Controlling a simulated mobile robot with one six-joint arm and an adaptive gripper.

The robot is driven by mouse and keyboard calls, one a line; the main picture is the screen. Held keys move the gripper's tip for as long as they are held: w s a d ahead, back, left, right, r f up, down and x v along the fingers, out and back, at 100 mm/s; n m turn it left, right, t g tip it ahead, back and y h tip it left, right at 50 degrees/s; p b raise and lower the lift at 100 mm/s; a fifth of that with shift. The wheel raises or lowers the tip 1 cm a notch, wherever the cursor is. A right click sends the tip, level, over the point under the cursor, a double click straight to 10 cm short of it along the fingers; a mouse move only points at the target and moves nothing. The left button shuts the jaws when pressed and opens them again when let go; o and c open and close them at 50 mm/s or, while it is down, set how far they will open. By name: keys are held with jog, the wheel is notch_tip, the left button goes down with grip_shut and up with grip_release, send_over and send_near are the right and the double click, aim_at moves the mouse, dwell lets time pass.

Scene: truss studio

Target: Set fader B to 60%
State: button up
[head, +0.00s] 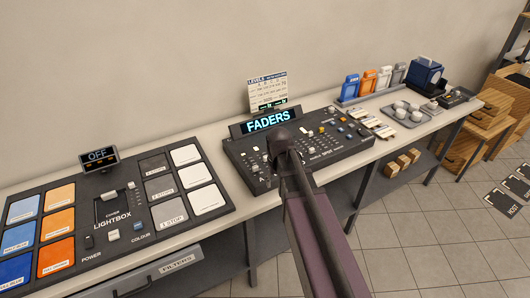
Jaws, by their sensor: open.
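The dark fader console (340,148) stands on the bench in the middle of the head view. Its raised display (268,121) reads FADERS. Small white, orange and blue caps and knobs show on its panel, but their letters are too small to read, so I cannot tell which is fader B or its setting. A card headed LEVELS (266,90) stands behind the display; its figures are too small to read. My arm reaches up from the bottom and its dark end covers part of the console's left half. My gripper's fingers do not show.
Left of the console lies a lightbox panel (120,231) with coloured and white pads, its display (98,156) reading OFF. A filters drawer (176,264) sits below. To the right are coloured holders (367,82), a tray with cups (407,113) and a blue box (425,71).

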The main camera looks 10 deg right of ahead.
aim_at(266, 156)
jog(key=w+r+n+p, duration=0.1)
jog(key=w+r+p, duration=0.2)
jog(key=w, duration=0.6)
jog(key=w+r+n+p, duration=0.1)
jog(key=w+r+p, duration=0.2)
jog(key=w, duration=0.7)
jog(key=shift+w+r+p, duration=0.3)
jog(key=shift+r, duration=0.65)
jog(key=shift+f, duration=0.2)
notch_tip(266, 156, down, 13)
jog(key=b, duration=1.3)
jog(key=shift+f+b, duration=0.2)
jog(key=shift+b, duration=0.2)
grip_shut()
